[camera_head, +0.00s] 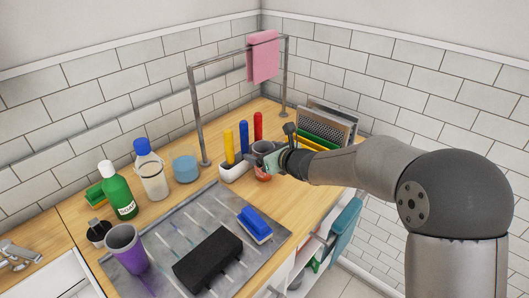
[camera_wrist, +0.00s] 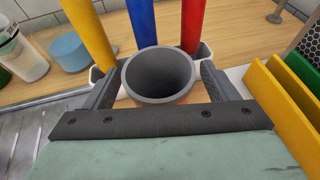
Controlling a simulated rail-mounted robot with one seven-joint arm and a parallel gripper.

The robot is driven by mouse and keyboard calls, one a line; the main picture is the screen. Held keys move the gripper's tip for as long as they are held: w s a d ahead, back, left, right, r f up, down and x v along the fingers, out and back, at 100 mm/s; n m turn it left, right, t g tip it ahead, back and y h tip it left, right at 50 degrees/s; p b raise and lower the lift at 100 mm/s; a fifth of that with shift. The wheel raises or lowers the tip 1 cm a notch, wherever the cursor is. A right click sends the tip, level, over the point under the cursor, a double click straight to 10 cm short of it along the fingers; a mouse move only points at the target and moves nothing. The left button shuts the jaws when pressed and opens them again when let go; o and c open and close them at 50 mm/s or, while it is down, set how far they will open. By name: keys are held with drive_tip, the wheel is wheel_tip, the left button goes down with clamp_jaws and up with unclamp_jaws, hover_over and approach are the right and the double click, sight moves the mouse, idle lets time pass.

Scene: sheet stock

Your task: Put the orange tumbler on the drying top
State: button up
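The orange tumbler (camera_wrist: 158,75) stands upright in the wrist view, its grey inside and rim facing me, with a little orange wall showing below the rim. In the head view its reddish-orange lower part (camera_head: 263,175) shows under my gripper (camera_head: 268,160), which partly hides it. My gripper (camera_wrist: 160,75) has one finger on each side of the tumbler, with narrow gaps showing beside the rim; it looks open around it. The drying top (camera_head: 187,217) is the grey ridged metal sheet at lower left in the head view, apart from the tumbler.
A purple tumbler (camera_head: 126,250), a black block (camera_head: 208,260) and a blue brush (camera_head: 254,224) occupy the drying top; its back part is bare. A white holder (camera_head: 233,172) with yellow, blue and red upright things stands close behind the orange tumbler. Colored boards (camera_head: 318,140) stand right.

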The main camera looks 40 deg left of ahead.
drive_tip(key=shift+r+p, duration=0.3)
drive_tip(key=shift+p, duration=0.1)
drive_tip(key=b+v, duration=0.2)
drive_tip(key=v, duration=1)
drive_tip(key=shift+f, duration=0.2)
drive_tip(key=shift+d, duration=0.1)
